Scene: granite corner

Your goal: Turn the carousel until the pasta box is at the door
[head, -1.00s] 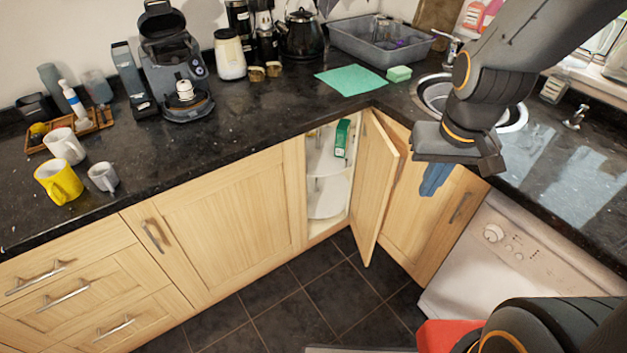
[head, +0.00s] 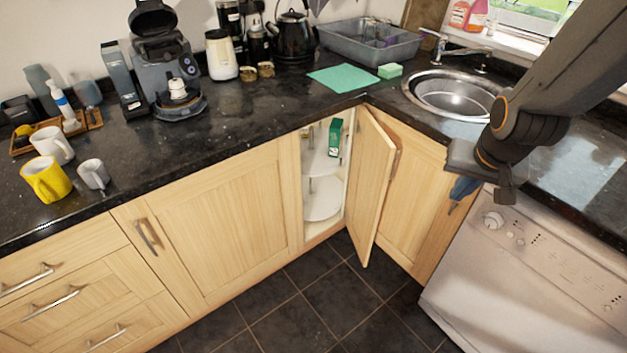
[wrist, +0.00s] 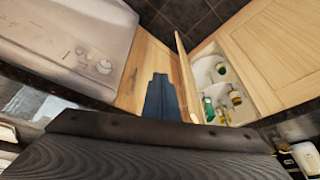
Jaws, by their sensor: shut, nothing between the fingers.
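The white carousel (head: 322,204) is inside the corner cupboard, with an upper and a lower round shelf. A green box (head: 335,136) stands on the upper shelf near the opening; I cannot read whether it is the pasta box. The wooden cupboard door (head: 371,185) stands open. In the wrist view the carousel (wrist: 203,75) bears a green item (wrist: 208,108) and a bottle with a yellowish label (wrist: 235,97). My gripper (head: 462,190) is shut and empty, to the right of the open door and apart from the carousel. Its blue fingers (wrist: 161,98) show in the wrist view.
The dark granite worktop (head: 250,115) runs above the cupboards, with a sink (head: 452,95) in the right part. A white dishwasher (head: 530,260) stands at the right, below my arm. The tiled floor (head: 300,300) before the open cupboard is clear.

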